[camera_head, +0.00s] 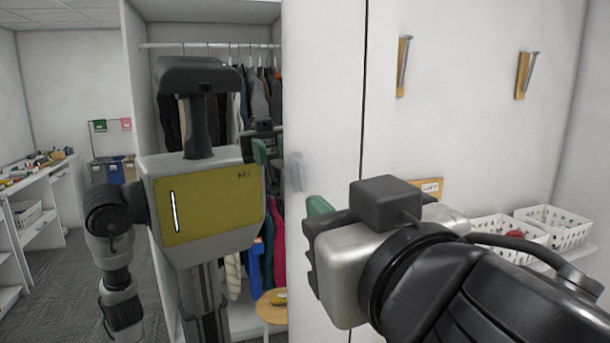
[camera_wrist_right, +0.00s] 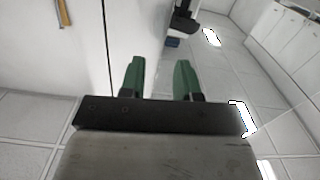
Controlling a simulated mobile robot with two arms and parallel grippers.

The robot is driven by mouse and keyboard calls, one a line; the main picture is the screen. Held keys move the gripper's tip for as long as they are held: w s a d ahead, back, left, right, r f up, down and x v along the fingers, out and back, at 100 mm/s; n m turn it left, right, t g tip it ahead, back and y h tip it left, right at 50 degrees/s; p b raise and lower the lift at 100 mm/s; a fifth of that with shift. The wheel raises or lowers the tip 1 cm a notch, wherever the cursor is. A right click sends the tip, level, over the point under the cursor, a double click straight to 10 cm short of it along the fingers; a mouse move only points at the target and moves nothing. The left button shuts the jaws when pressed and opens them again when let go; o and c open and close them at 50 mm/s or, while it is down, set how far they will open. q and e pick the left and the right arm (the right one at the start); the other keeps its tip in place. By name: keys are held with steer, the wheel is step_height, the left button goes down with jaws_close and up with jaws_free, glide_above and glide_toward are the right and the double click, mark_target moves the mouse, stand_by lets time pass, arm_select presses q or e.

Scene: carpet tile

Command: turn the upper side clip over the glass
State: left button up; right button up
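A tall mirror (camera_head: 325,120) fills the left and middle of the head view, and its glass reflects me and the room. Its right edge (camera_head: 365,100) is a thin dark vertical line against the white wall. The same line shows in the wrist view (camera_wrist_right: 105,50). I cannot make out a clip in either view; my right gripper and arm cover part of the edge. My right gripper (camera_wrist_right: 159,77) has two green fingers apart with nothing between them. In the head view, one green fingertip (camera_head: 318,206) shows before the glass. My left gripper is not directly in view.
Two wooden pegs with metal hooks (camera_head: 404,65) (camera_head: 525,74) are on the wall at right. A small label board (camera_head: 430,188) and white baskets (camera_head: 552,226) (camera_head: 508,238) are behind my right arm. A grey smudge (camera_head: 296,171) shows on the glass.

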mark_target(303, 178)
steer(key=p+x, duration=0.4)
steer(key=x, duration=0.5)
steer(key=shift+w+r, duration=0.15)
steer(key=shift+w, duration=0.15)
steer(key=shift+w+a+p, duration=0.2)
steer(key=shift+w+p, duration=0.2)
steer(key=shift+w, duration=0.1)
jaws_close()
